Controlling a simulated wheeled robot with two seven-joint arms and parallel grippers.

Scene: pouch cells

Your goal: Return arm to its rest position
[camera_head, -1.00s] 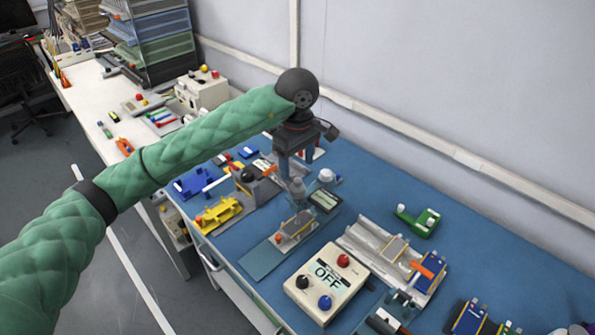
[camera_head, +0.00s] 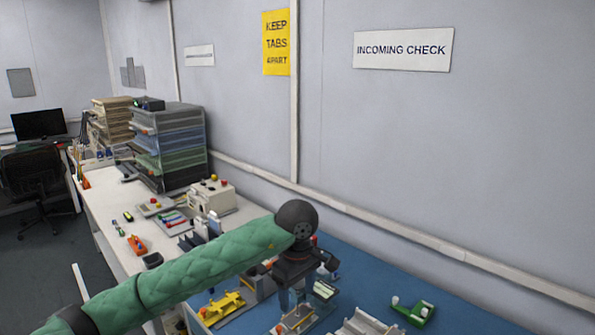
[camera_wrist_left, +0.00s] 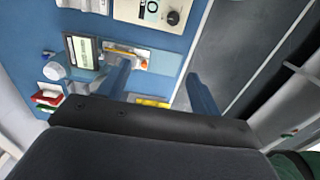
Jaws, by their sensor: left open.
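My left arm, in a green quilted sleeve, comes in from the lower left in the head view. Its gripper (camera_head: 297,300) points down over the blue bench mat (camera_head: 375,280). Its two fingers are apart with nothing seen between them. In the left wrist view the fingers (camera_wrist_left: 160,85) are also apart, over the mat's edge. A fixture (camera_head: 297,320) with a grey and orange piece lies close to the fingers in the head view; contact cannot be told. My right arm is not in view.
A yellow fixture (camera_head: 222,307) lies left of the gripper and a green holder (camera_head: 413,312) lies to the right. A white control box (camera_head: 212,196) and drawer stack (camera_head: 172,150) stand farther back. The wall (camera_head: 400,140) runs behind the bench. The wrist view shows floor (camera_wrist_left: 245,50) beside it.

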